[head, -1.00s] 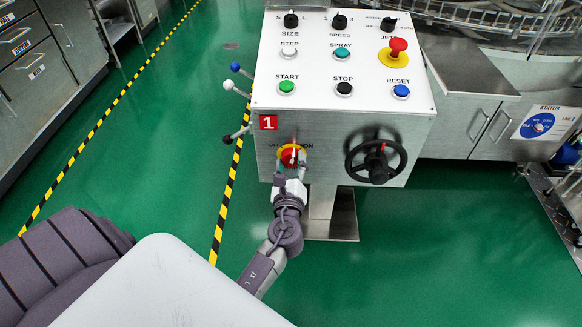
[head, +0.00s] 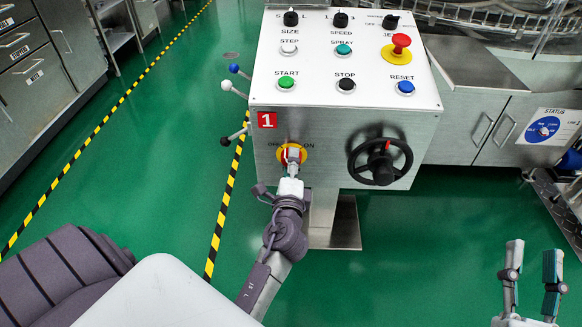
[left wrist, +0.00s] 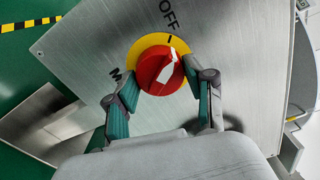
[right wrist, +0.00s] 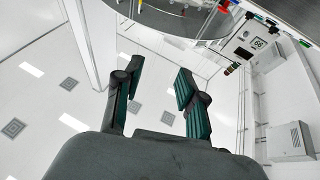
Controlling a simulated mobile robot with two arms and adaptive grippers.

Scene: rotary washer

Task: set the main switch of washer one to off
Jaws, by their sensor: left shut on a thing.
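The main switch is a red rotary knob with a white pointer on a yellow round plate (head: 303,152), on the front of the control box marked 1. In the left wrist view the red knob (left wrist: 154,75) has its pointer aimed at the mark by the OFF label (left wrist: 168,14). The other label is partly hidden by a finger. My left gripper (left wrist: 160,82) has its fingers on both sides of the knob, shut on it; it also shows in the head view (head: 291,166). My right gripper (head: 534,256) is open and empty at the lower right.
A black handwheel (head: 380,161) sticks out right of the switch. Levers with ball ends (head: 228,86) project from the box's left side. The top panel has knobs, buttons and a red emergency stop (head: 401,42). Green floor (head: 430,260) is clear in front.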

